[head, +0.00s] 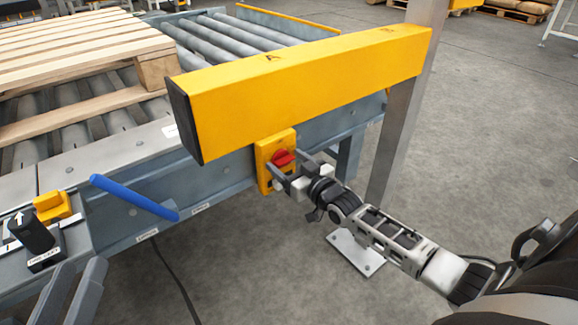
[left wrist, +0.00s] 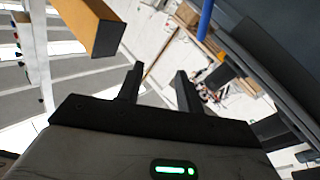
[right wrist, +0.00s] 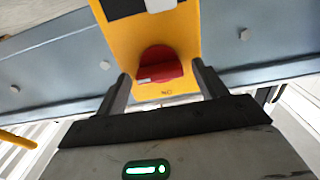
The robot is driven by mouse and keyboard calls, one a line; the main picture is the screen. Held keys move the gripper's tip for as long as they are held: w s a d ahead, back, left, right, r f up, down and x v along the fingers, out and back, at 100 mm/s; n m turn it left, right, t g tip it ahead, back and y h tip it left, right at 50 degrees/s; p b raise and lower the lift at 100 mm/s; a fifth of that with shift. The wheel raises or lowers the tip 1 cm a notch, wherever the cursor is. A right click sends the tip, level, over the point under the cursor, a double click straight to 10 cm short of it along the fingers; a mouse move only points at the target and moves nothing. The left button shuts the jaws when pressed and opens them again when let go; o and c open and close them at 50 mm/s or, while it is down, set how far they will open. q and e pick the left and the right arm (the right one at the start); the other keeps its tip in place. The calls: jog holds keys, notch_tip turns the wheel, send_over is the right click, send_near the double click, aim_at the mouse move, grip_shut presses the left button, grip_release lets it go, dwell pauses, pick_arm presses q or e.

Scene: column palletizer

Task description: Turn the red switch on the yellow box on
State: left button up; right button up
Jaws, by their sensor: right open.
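The yellow box (head: 263,150) is mounted on the side of the conveyor, under the long yellow beam. Its red switch (head: 284,158) is a rotary knob on the front face. In the right wrist view the red knob (right wrist: 160,62) has a white mark at its lower left. My right gripper (head: 288,165) is open in front of the box, its fingertips to either side of the knob. I cannot tell whether they touch it. My left gripper (head: 80,285) is at the lower left of the head view; the left wrist view (left wrist: 160,80) shows it open and empty.
The yellow beam (head: 300,85) juts out above the box, beside a grey post (head: 395,150). A blue handle (head: 135,197) and a black lever (head: 32,232) are on the conveyor at the left. A wooden pallet (head: 75,60) lies on the rollers. Floor in front is clear.

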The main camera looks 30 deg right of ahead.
jog(key=c, duration=1)
